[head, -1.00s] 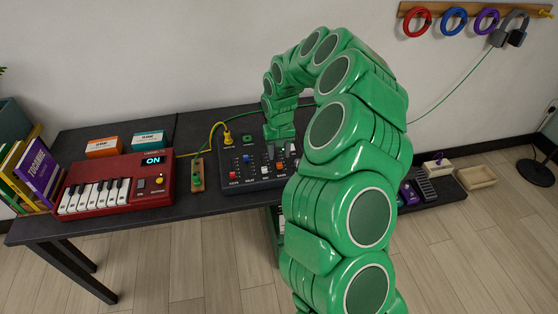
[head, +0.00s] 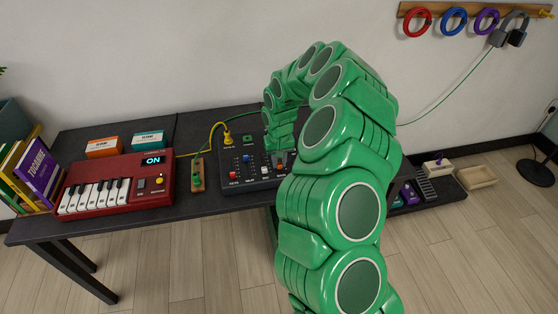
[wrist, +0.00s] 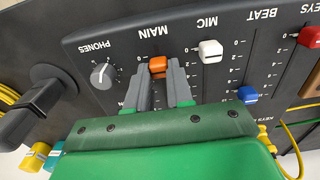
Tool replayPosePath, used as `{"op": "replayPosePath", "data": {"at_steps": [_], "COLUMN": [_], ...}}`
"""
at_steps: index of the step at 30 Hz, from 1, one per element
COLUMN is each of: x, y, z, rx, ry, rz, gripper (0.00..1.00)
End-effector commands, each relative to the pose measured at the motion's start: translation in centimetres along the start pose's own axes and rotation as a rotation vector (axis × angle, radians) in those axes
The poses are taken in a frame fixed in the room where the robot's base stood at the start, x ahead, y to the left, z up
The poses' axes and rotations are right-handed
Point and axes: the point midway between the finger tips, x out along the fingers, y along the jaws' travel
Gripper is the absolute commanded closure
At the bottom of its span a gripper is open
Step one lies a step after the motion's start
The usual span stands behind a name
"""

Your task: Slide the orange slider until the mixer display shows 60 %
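The dark mixer (head: 233,153) stands on the table, and its panel (wrist: 118,62) fills much of the wrist view. The orange slider (wrist: 157,66) sits near the MAIN label end of its slot. My gripper (wrist: 159,68) has one grey finger on each side of the orange cap, with no clear gap, so it looks closed on it. In the head view my gripper (head: 278,158) is over the front right part of the mixer, and my arm hides that side. I cannot see a percent reading on the mixer in either view.
A white slider (wrist: 210,51) is beside the orange one, then a blue (wrist: 247,95) and a red slider (wrist: 309,37). A PHONES knob (wrist: 102,74) and a black plug (wrist: 45,92) are on the other side. A red keyboard (head: 118,184) stands left of the mixer.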

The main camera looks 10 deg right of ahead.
Motion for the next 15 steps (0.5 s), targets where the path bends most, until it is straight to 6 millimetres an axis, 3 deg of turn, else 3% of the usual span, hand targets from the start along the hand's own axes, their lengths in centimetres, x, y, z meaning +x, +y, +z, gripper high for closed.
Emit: {"op": "replayPosePath", "data": {"at_steps": [15], "x": [0.12], "y": [0.28], "z": [-0.86], "rx": [0.005], "ry": [-0.003], "rz": [0.004], "gripper": [1.0]}}
